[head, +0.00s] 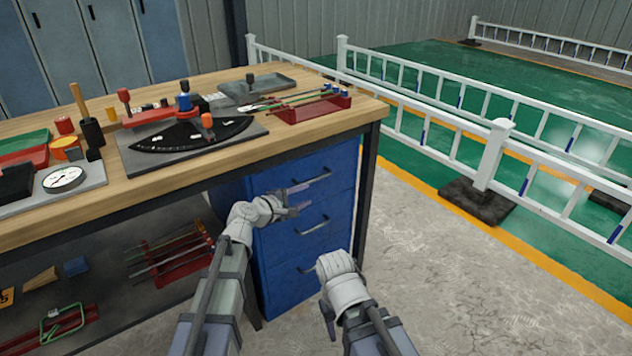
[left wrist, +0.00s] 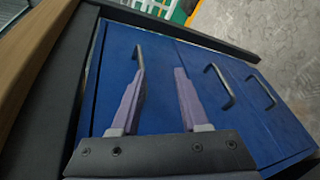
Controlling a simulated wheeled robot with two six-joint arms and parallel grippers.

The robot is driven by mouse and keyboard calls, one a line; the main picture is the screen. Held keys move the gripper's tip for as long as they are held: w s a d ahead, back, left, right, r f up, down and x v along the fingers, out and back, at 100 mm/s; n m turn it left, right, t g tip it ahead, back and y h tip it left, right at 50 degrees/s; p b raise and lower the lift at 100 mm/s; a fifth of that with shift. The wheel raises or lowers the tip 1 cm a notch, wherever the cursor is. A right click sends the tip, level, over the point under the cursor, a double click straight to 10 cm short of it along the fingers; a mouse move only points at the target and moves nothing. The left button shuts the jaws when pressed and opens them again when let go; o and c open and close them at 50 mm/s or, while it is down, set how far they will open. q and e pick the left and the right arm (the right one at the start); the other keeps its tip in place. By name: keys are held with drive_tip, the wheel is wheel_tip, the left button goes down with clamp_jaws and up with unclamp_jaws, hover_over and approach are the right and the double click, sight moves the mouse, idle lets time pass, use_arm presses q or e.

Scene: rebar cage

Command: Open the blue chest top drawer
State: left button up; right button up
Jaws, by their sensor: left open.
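The blue chest (head: 285,270) stands under the right end of the workbench, with three drawers one above another. Its top drawer (head: 335,165) is closed flush and has a dark bar handle (head: 312,180). My left gripper (head: 300,198) is open and empty in front of the top drawer. In the left wrist view the chest is turned sideways, and the top drawer's handle (left wrist: 139,62) shows just past the tip of the left-hand finger of the left gripper (left wrist: 157,78). I cannot tell whether they touch.
The wooden workbench (head: 355,113) overhangs the chest, with a dark leg (head: 368,190) to its right. Tools and a red rack (head: 318,110) lie on top. The middle drawer's handle (head: 312,226) is just below. The concrete floor to the right is clear up to the white fence (head: 490,160).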

sight(314, 180)
use_arm(q)
drive_tip(key=w+d, duration=0.1)
drive_tip(key=w, duration=0.1)
drive_tip(key=w+d+n+b, duration=0.1)
drive_tip(key=w, duration=0.2)
drive_tip(key=w+d+n+t, duration=0.1)
drive_tip(key=w+d, duration=0.1)
drive_tip(key=w, duration=0.1)
drive_tip(key=shift+w+b, duration=0.15)
drive_tip(key=shift+b, duration=0.25)
drive_tip(key=shift+r, duration=0.1)
drive_tip(key=shift+c, duration=0.2)
clamp_jaws()
idle(1.1)
